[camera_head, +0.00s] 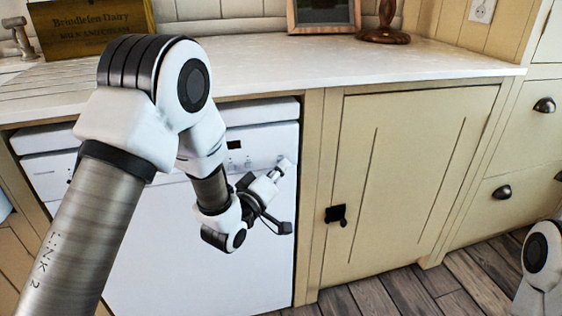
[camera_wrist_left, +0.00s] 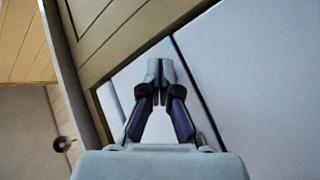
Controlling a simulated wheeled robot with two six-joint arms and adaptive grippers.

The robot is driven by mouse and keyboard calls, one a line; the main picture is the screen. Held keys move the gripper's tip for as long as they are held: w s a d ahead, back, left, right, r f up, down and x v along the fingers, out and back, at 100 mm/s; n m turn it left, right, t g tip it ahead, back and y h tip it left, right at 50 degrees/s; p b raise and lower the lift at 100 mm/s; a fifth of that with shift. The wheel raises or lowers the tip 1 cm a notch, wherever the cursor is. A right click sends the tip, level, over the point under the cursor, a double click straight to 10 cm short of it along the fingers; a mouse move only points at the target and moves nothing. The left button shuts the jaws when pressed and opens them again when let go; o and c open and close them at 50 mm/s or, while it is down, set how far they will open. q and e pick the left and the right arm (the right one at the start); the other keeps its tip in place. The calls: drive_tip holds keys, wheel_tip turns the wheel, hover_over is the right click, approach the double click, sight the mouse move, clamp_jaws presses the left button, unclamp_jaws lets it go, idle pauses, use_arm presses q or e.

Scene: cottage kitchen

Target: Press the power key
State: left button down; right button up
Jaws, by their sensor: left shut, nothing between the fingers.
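A white dishwasher (camera_head: 200,268) stands under the counter, with a control strip along its top. A small dark display (camera_head: 234,145) shows on the strip. I cannot pick out the power key; my left arm covers part of the strip. My left gripper (camera_head: 282,166) is shut and empty, its tips in front of the strip's right end. In the left wrist view the shut fingertips (camera_wrist_left: 159,72) point at the white front; I cannot tell whether they touch it. My right gripper is out of view.
A cream cupboard door (camera_head: 405,190) with a black latch (camera_head: 336,214) is right of the dishwasher. The pale worktop (camera_head: 300,65) overhangs above. Drawers with dark cup handles (camera_head: 544,105) stand at the far right. The wooden floor (camera_head: 400,295) in front is clear.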

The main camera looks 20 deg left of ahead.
use_arm(q)
drive_tip(key=shift+s+d, duration=0.35)
drive_tip(key=shift+s, duration=0.1)
drive_tip(key=s+d, duration=0.2)
drive_tip(key=s, duration=0.1)
drive_tip(key=s+d, duration=0.1)
drive_tip(key=s, duration=0.1)
drive_tip(key=shift+d, duration=0.15)
